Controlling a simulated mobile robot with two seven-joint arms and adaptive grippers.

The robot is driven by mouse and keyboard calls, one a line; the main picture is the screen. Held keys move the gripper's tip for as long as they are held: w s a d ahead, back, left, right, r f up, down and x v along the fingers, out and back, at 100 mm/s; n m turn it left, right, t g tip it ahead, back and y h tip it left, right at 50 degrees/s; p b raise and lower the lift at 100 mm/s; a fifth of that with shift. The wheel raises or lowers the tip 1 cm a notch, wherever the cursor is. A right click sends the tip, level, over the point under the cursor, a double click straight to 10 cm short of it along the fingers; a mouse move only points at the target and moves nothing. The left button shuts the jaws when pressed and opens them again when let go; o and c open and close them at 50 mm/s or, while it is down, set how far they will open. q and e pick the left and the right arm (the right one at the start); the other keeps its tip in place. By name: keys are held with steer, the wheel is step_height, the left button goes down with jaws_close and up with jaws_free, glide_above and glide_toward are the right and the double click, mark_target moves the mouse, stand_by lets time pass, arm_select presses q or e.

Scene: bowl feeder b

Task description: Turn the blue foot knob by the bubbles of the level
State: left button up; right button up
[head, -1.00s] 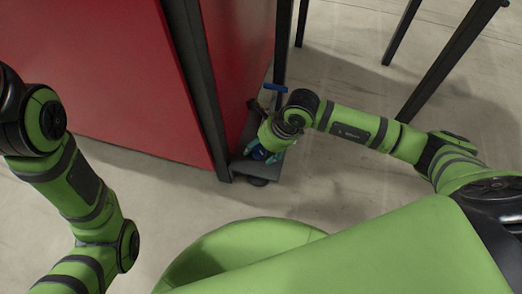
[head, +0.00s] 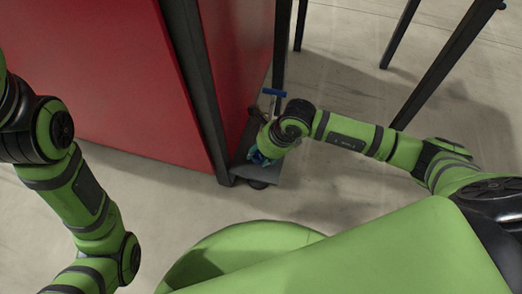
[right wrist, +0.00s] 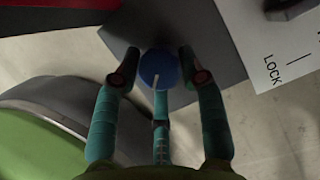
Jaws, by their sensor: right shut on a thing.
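The blue foot knob (right wrist: 159,68) is round and sits on a grey plate low at the corner of the red-panelled machine. In the head view the blue knob (head: 257,157) is partly hidden by my right gripper (head: 265,154). In the right wrist view my right gripper (right wrist: 159,76) has its teal fingers around the knob, two at its sides and one in front, shut on it. A thin pale mark or pointer shows at the knob's near edge. The level and its bubbles are not seen in either view. My left gripper is out of view; only its arm shows.
The red machine panel (head: 110,90) and its dark corner post (head: 197,85) stand close left of my right arm. A white label marked LOCK (right wrist: 275,45) is near the fingers. Dark legs (head: 440,70) stand at right; floor between is clear.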

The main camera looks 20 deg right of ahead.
steer(key=o, duration=1.1)
steer(key=shift+w+a+r, duration=0.1)
steer(key=shift+w+r, duration=0.1)
steer(key=shift+w, duration=0.1)
steer(key=shift+s+f, duration=0.1)
steer(key=v, duration=1.2)
